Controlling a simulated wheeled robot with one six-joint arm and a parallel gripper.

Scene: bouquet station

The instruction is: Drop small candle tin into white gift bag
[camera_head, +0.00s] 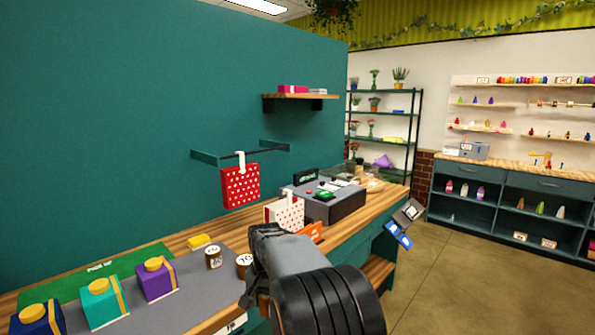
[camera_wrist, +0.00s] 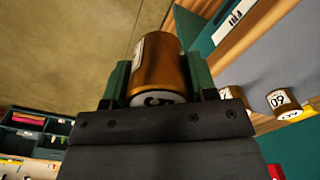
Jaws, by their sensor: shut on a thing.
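My gripper (camera_wrist: 157,82) is shut on a copper-brown candle tin (camera_wrist: 163,66), with its two green fingers on either side of it. The tin has a white label and a pale end with dark marks. In the head view my arm hides the held tin and the fingertips. The white gift bag (camera_head: 287,213) with small red marks stands upright on the counter, just beyond my arm, its lower part partly covered. The bag does not show in the wrist view. Two other labelled tins (camera_head: 213,257) stand on the grey mat left of my arm.
A red dotted bag (camera_head: 240,187) hangs from a wall rail. A grey machine (camera_head: 330,203) stands behind the white bag, and an orange card (camera_head: 311,232) lies beside it. Boxes (camera_head: 157,280) stand on the mat at left. Open floor (camera_head: 450,275) lies to the right.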

